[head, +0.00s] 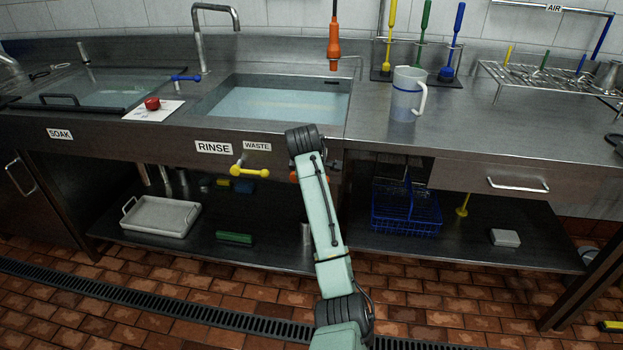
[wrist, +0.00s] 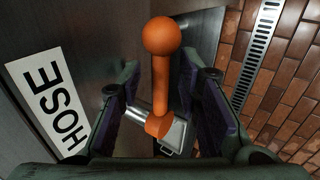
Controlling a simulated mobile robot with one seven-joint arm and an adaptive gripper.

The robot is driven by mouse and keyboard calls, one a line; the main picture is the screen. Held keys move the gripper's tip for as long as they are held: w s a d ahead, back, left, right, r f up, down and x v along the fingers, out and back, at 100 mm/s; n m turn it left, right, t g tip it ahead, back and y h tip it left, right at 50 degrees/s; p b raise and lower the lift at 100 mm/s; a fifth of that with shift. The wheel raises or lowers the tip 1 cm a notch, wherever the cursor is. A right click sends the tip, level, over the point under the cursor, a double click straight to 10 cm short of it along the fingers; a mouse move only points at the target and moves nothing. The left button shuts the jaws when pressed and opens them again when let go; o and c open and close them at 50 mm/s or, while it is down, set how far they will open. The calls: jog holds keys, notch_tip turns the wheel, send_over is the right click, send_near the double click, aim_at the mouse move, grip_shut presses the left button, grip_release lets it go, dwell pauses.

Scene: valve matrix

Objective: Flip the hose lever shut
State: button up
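The orange hose lever (wrist: 161,85) has a ball end and a metal pivot. In the wrist view it stands between the two fingers of my gripper (wrist: 162,75), with its ball towards the top of the picture. The fingers are apart, one on each side, and a gap shows at both sides of the lever. A white HOSE label (wrist: 52,105) is on the steel panel to the left. In the head view only a bit of orange (head: 294,176) shows beside my arm, which hides most of the lever and my gripper.
A yellow-handled valve (head: 250,171) sits left under the WASTE label (head: 257,146). A blue lever (head: 186,78) is by the rinse basin (head: 270,105). A jug (head: 406,95) stands on the counter. A blue basket (head: 406,210) is on the lower shelf.

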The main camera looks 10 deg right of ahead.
jog(key=v, duration=1.2)
